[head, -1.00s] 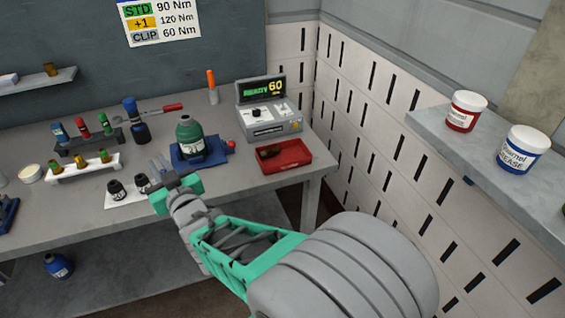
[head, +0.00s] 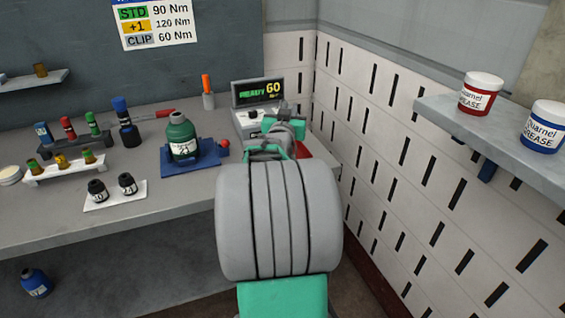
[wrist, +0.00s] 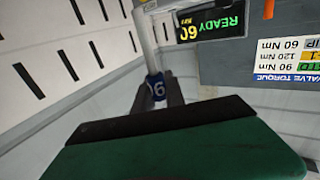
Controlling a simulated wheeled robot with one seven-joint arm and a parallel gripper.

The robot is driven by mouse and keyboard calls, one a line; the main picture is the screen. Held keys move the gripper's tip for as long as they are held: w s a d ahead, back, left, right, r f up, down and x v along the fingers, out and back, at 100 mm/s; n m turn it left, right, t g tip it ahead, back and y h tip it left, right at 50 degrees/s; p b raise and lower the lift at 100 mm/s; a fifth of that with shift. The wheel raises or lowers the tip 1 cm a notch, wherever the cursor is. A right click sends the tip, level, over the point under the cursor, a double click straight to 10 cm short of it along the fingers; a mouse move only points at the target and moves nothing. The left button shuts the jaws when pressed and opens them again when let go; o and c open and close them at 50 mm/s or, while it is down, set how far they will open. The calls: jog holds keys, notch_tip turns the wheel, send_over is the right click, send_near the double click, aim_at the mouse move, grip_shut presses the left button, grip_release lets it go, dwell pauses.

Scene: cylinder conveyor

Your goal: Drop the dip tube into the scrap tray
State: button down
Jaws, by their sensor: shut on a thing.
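In the wrist view my gripper (wrist: 158,98) is shut on a blue, number-marked end, with a pale grey tube, the dip tube (wrist: 146,42), running away from it. The number looks like 90 or 06 upside down. In the head view my gripper (head: 283,124) is in front of the torque console, over the right end of the bench; its fingertips and the tube are not clear there. The red scrap tray (head: 304,150) is mostly hidden behind my arm, with only its right part showing. I cannot tell how high the tube is above it.
The torque console (head: 258,93) reads READY 60 behind my gripper. A green bottle (head: 181,137) stands in a blue fixture (head: 178,168) to the left. A slotted wall (head: 372,140) rises close on the right.

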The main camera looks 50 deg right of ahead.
notch_tip(320, 180, down, 5)
jog(key=shift+r+b, duration=0.1)
jog(key=shift+b, duration=0.75)
jog(key=c, duration=1.3)
grip_release()
jog(key=shift+a, duration=0.1)
jog(key=v, duration=0.7)
jog(key=shift+s+a+b, duration=0.2)
jog(key=shift+a+b, duration=0.15)
jog(key=shift+b, duration=0.05)
